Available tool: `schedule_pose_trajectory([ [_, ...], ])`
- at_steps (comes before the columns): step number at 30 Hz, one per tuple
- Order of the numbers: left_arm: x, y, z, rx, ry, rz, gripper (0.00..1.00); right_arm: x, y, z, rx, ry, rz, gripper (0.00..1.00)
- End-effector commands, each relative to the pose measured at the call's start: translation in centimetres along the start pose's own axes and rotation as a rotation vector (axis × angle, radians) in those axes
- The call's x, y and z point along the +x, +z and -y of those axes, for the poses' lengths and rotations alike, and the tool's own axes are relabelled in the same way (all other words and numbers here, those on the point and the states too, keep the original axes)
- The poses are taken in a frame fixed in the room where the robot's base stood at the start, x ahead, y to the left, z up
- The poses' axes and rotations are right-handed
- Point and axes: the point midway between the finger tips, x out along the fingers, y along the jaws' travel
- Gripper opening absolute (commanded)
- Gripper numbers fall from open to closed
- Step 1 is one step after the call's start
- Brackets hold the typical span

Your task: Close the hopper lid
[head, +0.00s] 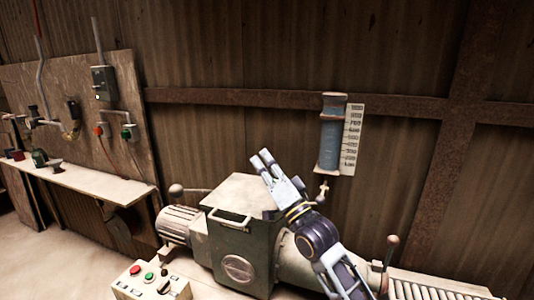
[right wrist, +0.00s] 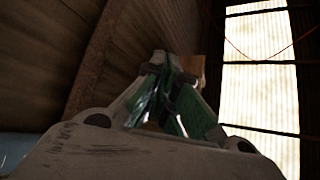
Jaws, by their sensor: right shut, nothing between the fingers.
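The hopper is a grey-green box (head: 237,262) on the machine in the lower middle of the head view. Its pale, flat lid (head: 240,190) appears to lie over the box top, with a bar handle (head: 230,219) at its front edge. I cannot tell whether the lid is fully seated. My right gripper (head: 261,158) is shut and empty. It points up and left by the lid's right back corner, covering part of that edge; contact is unclear. Its fingers also show in the right wrist view (right wrist: 172,95). My left gripper is out of view.
A ball-tipped lever (head: 177,190) stands left of the hopper, above a finned motor (head: 177,225). A sight tube with a scale (head: 331,135) hangs on the wall behind. A button box (head: 150,281) stands in front. A shelf (head: 90,180) runs along the left wall.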

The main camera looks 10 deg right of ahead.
Motion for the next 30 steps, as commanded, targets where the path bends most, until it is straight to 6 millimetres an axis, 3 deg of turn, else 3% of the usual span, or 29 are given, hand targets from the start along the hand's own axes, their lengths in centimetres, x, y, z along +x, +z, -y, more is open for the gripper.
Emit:
schedule_pose_trajectory([
  [9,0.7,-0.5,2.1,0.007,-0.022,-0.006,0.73,-1.8,1.9,-0.1,0.0,0.001,0.001,0.0],
  [30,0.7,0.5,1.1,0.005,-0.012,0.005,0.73,-2.1,2.1,-0.1,0.0,0.0,0.001,0.0],
])
